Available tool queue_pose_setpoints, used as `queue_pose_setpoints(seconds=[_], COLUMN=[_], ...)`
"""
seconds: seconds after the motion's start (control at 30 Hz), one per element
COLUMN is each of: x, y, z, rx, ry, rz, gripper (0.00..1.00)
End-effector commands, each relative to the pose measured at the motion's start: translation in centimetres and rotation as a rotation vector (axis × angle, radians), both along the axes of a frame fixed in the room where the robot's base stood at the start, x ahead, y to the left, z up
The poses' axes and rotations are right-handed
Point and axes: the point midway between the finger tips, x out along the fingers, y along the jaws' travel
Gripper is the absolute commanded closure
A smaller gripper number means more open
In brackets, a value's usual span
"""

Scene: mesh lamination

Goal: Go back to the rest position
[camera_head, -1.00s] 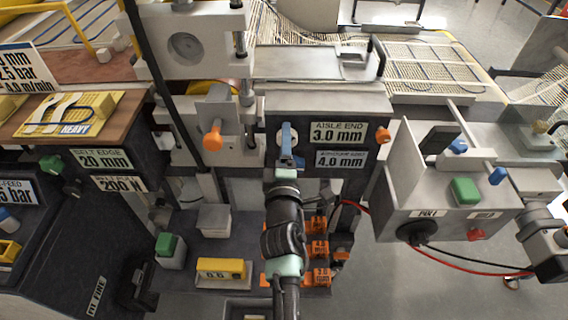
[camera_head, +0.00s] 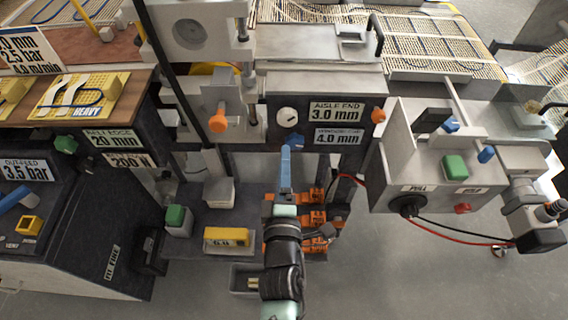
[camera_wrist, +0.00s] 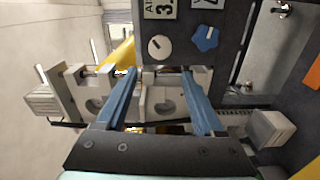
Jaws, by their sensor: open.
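My gripper (camera_head: 286,152) has its blue fingers in front of and below the dark control panel (camera_head: 352,107). In the wrist view my gripper (camera_wrist: 160,74) shows two blue fingers spread apart with nothing between them. The panel carries a white dial (camera_head: 287,115) and a blue knob (camera_head: 293,141) below it. Both the white dial (camera_wrist: 159,47) and the blue knob (camera_wrist: 206,38) show beyond the fingertips in the wrist view, apart from them.
Orange clamps (camera_head: 318,220) stand close beside my arm. A yellow gauge (camera_head: 226,238) and a green button box (camera_head: 177,220) lie to the left. A grey box with a green button (camera_head: 455,167) stands right, with red and black cables below. Open floor lies at the lower right.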

Motion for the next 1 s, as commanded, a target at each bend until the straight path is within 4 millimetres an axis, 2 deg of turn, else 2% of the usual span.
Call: queue_pose_setpoints(seconds=[0.4, 0.47, 0.53, 0.57, 0.67, 0.7, 0.77, 0.8, 0.87, 0.9, 0.97, 1.0], x=[0.1, 0.4, 1.2, 1.6, 3.2, 3.8, 4.3, 4.5, 4.3, 3.9, 3.1, 2.2], y=[0.0, -0.2, -0.6, -0.9, -1.9, -2.3, -2.8, -3.0, -3.2, -3.2, -3.2, -3.1], z=[0.1, 0.8, 2.7, 4.0, 9.9, 12.9, 17.5, 20.6, 25.3, 28.4, 32.9, 35.9], rx=[0.002, 0.013, 0.045, 0.069, 0.186, 0.249, 0.352, 0.422, 0.532, 0.606, 0.718, 0.794], ry=[-0.001, -0.012, -0.04, -0.059, -0.144, -0.185, -0.249, -0.291, -0.352, -0.394, -0.451, -0.488], rz=[-0.001, -0.004, -0.013, -0.018, -0.033, -0.033, -0.029, -0.018, 0.006, 0.03, 0.073, 0.11], gripper=[0.3, 0.3, 0.3, 0.3, 0.3, 0.3, 0.3, 0.3, 0.3, 0.3, 0.3, 0.3])
